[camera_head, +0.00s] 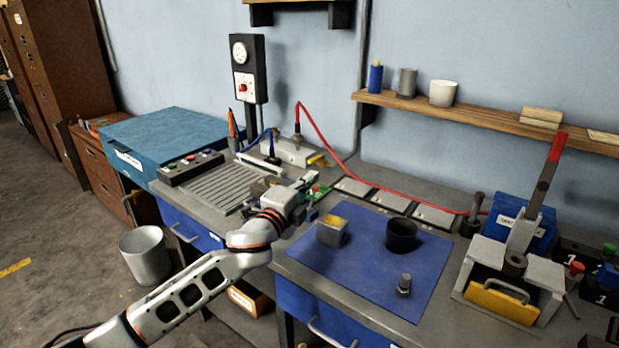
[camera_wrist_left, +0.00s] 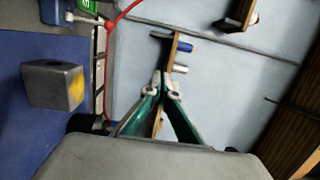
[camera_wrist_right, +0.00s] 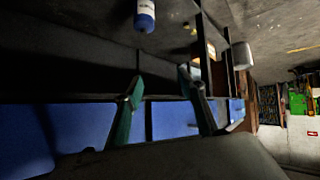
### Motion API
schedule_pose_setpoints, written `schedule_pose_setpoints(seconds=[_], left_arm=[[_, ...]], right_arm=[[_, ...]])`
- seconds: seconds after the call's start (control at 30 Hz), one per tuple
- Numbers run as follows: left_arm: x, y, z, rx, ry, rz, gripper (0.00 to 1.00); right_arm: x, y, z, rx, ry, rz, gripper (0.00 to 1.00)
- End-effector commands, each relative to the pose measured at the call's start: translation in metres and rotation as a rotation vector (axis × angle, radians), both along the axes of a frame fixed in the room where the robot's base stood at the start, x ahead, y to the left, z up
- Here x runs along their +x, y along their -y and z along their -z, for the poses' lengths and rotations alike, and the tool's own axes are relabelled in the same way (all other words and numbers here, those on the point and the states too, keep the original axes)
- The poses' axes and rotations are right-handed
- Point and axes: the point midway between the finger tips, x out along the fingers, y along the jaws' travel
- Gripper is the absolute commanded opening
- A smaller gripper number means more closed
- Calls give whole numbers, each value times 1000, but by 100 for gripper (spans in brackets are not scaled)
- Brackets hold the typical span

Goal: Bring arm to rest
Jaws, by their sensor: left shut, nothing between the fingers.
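My left arm (camera_head: 190,285) reaches in from the left over the workbench. My left gripper (camera_head: 316,189) is above the bench, near the back left corner of the blue mat. Its two green fingers meet at the tips in the left wrist view (camera_wrist_left: 165,84), and nothing is held between them. My right gripper (camera_wrist_right: 160,82) shows only in the right wrist view. Its green fingers are spread apart and empty, with blue drawer fronts (camera_wrist_right: 75,125) behind them. The right arm does not show in the head view.
On the blue mat (camera_head: 350,272) stand a grey block with a yellow face (camera_head: 332,232), a black cup (camera_head: 402,235) and a bolt-like metal piece (camera_head: 404,285). A red-handled lever press (camera_head: 520,255) is at the right. A wooden shelf (camera_head: 480,116) runs above. A bin (camera_head: 145,257) stands on the floor.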

Motion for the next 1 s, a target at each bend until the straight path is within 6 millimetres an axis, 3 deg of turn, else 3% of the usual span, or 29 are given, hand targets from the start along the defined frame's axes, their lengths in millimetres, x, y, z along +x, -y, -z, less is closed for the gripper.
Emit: schedule_pose_setpoints(seconds=[0.43,0.57,0.77,1.0], left_arm=[[-5,-2,-6,0,0,1,0],[-9,-3,1,-13,-17,-7,0],[-41,-27,44,-128,-145,-93,0],[-104,-96,115,-296,-368,-300,0]], right_arm=[[1,-4,-3,8,5,-1,40],[1,-5,-3,9,5,-2,40],[1,-5,-3,9,5,-2,40],[0,-4,-3,7,4,-3,40]])
